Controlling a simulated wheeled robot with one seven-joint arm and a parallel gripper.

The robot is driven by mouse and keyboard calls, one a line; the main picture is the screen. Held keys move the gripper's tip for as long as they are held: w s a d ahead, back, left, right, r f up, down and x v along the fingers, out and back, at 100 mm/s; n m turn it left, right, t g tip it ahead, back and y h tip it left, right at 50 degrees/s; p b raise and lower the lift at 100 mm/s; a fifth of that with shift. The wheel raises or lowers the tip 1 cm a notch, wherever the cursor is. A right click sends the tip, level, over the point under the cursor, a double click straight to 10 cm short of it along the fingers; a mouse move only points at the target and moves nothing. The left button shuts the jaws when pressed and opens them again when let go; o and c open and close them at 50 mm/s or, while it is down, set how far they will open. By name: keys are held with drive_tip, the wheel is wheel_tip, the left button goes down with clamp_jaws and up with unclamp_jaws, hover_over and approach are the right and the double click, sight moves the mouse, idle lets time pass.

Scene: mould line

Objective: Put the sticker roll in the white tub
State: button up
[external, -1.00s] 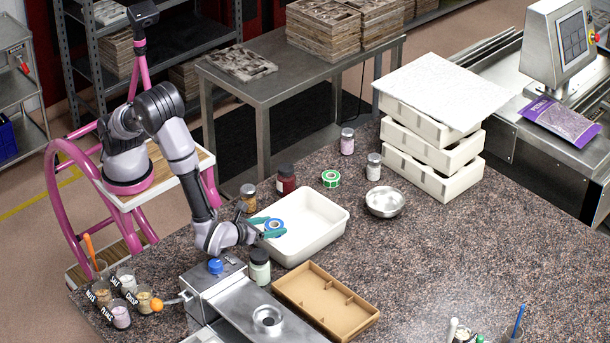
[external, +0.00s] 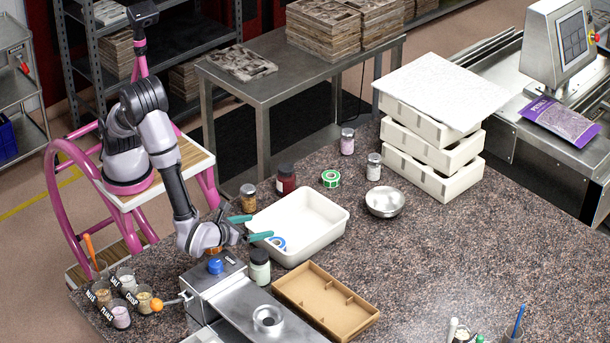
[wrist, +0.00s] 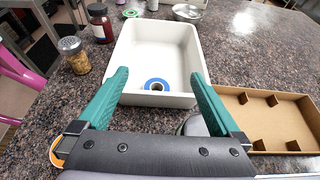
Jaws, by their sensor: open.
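The white tub (external: 318,213) stands on the speckled counter; it also shows in the wrist view (wrist: 178,40). A blue sticker roll with a white core (external: 278,243) lies inside the tub, at its near end against the wall; the wrist view shows it (wrist: 157,85) on the tub floor. My gripper (external: 250,228) is open and empty at the tub's near-left edge. In the wrist view its teal fingers (wrist: 160,88) are spread wide, with the roll seen between them and beyond. A green roll (external: 331,178) lies on the counter behind the tub.
A jar with a pale green body (external: 260,266) stands close to the tub's near corner. A cardboard tray (external: 325,301) lies to its right. A metal bowl (external: 385,202) sits to the right.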

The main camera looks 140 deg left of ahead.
drive_tip(key=v, duration=0.5)
drive_tip(key=s+d+r+n+t+h, duration=0.2)
drive_tip(key=s+r+n+h, duration=0.3)
drive_tip(key=s+r, duration=0.7)
drive_tip(key=s+d+r+n+t+h, duration=0.2)
drive_tip(key=s+r+n+t+h, duration=0.3)
drive_tip(key=s+r+n, duration=0.4)
drive_tip(key=s+r+h, duration=0.1)
drive_tip(key=s+r, duration=0.2)
drive_tip(key=r, duration=0.2)
